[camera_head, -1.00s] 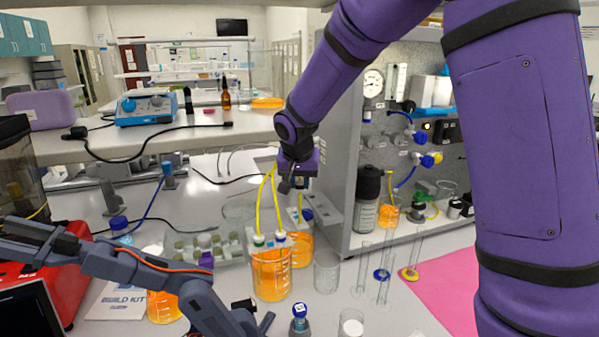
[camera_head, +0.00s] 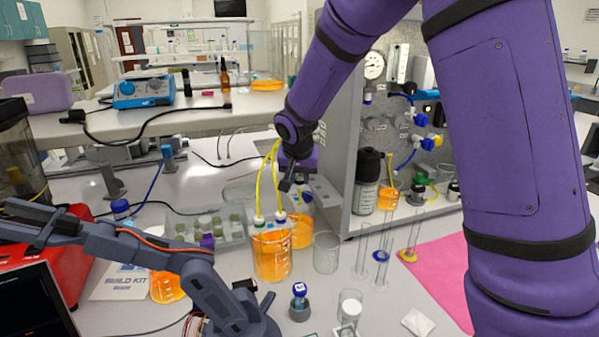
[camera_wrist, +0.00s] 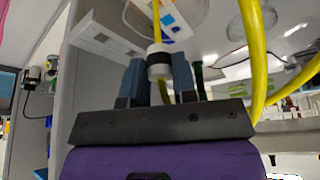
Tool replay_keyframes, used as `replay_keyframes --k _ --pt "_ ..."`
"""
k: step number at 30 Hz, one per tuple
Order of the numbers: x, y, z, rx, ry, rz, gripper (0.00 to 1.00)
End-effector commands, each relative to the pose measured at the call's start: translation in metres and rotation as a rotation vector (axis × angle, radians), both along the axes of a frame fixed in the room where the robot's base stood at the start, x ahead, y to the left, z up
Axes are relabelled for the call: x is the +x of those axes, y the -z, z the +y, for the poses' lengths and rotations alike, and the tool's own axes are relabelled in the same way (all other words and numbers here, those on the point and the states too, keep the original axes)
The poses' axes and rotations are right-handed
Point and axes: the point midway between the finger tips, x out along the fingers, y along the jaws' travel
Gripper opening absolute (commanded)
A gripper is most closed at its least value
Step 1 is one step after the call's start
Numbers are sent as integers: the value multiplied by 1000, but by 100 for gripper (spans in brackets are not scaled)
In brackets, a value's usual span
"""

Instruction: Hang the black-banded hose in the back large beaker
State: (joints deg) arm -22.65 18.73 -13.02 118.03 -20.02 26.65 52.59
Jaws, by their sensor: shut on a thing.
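My gripper (camera_head: 294,187) is above the back large beaker (camera_head: 303,232), which holds orange liquid. In the wrist view my gripper (camera_wrist: 160,72) is shut on the white collar with a dark band of a yellow hose (camera_wrist: 160,62). The held hose's lower end is hard to make out in the head view. The front large beaker (camera_head: 272,262), also with orange liquid, stands just in front and left. Two yellow hoses (camera_head: 260,190) with a green-banded and a blue-banded collar hang in it. The front beaker partly hides the back one.
An empty glass beaker (camera_head: 326,254) stands right of the orange beakers. Slim glass cylinders (camera_head: 382,255) stand farther right by a pink mat (camera_head: 437,272). A tray of vials (camera_head: 208,232) is at left. The grey rig panel (camera_head: 352,150) rises close behind and right of my gripper.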

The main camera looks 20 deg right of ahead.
Motion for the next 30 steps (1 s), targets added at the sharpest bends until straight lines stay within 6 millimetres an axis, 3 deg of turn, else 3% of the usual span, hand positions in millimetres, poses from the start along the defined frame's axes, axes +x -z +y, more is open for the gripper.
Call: replay_keyframes --k 30 --pt "0 44 0 -1 -1 1 1"
